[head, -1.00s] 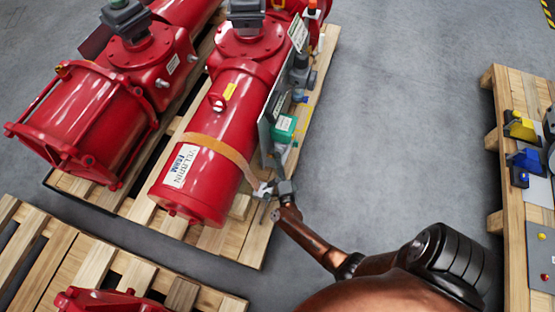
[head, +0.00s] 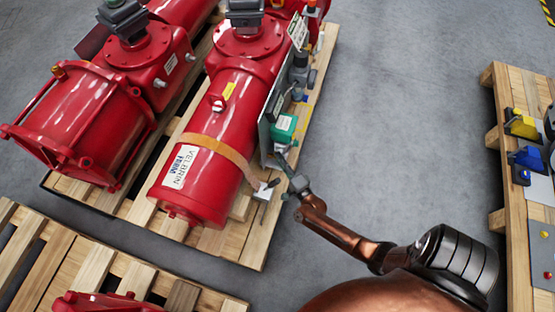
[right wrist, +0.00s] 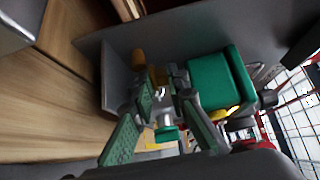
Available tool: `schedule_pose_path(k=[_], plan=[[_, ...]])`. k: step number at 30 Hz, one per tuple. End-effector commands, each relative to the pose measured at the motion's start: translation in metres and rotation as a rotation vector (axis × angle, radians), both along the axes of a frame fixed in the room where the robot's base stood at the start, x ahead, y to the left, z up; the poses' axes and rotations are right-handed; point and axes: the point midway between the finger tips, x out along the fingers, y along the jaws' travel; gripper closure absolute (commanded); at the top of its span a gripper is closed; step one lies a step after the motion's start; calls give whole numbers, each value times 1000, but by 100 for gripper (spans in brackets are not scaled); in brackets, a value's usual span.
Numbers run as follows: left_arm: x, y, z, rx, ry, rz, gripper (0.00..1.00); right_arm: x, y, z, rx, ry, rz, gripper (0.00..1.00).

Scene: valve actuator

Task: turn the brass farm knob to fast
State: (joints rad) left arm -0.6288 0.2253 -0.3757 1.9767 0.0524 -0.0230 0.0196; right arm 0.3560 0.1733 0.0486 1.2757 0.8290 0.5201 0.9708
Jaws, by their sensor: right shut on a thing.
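The red actuator (head: 205,160) lies on a pallet, with a grey panel on its right side that carries a green box (head: 284,128). My right gripper (head: 284,162) is at the panel's lower end, just below the green box. In the right wrist view, its green-padded fingers (right wrist: 162,97) close around a small brass-and-metal fitting (right wrist: 156,75) on the panel, left of the green box (right wrist: 220,82). Another brass-coloured piece (right wrist: 138,60) shows beyond the left fingertip. The fingers hide most of the held part, and I cannot read its setting. My left gripper is out of view.
A second red actuator (head: 85,125) lies to the left. A slatted pallet (head: 60,262) fills the lower left. A pallet at the right (head: 490,125) bears yellow and blue devices. Grey floor (head: 400,110) between the pallets is clear.

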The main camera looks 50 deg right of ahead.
Motion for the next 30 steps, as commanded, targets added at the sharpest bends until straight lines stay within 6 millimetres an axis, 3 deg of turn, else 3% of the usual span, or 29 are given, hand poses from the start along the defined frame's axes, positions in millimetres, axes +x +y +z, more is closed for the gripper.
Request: schedule_pose_path(k=[15, 30], plan=[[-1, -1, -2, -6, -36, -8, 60, 3, -11, 6, -9, -8, 447, 100], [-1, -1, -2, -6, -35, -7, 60, 4, -12, 6, 1, -15, 613, 100]])
